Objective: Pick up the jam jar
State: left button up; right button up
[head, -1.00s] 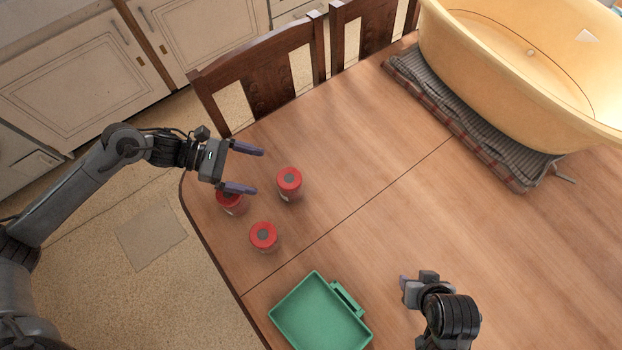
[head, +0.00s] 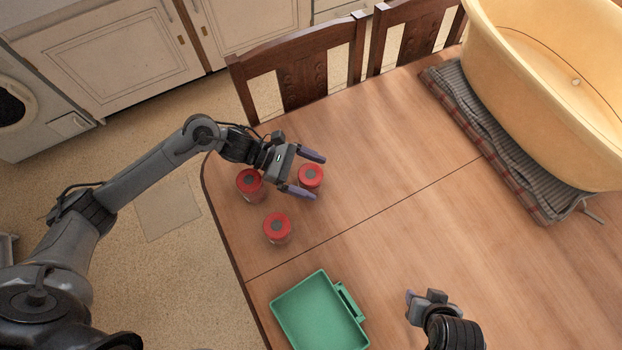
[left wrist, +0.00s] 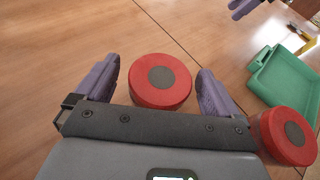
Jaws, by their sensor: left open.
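Three jars with red lids and grey lid centres stand upright on the wooden table in the head view: a right one (head: 311,176), a left one (head: 250,184) and a front one (head: 277,228). I cannot tell by their labels which is the jam jar. My left gripper (head: 318,178) is open, with its purple fingers on either side of the right jar. In the left wrist view that jar's lid (left wrist: 160,80) lies between the fingers (left wrist: 156,84), with gaps showing. Another red lid (left wrist: 288,137) is outside the right finger. My right gripper (head: 412,302) is low in the head view, apart from the jars.
A green tray (head: 318,312) lies near the table's front-left edge. A large yellow tub (head: 540,90) stands on a striped cloth (head: 490,135) at the back right. Wooden chairs (head: 300,75) line the far side. The table's middle is clear.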

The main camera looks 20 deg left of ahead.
pick_arm(q)
jog(key=c, duration=1.1)
jog(key=shift+c, duration=1.2)
jog(key=shift+r, duration=0.15)
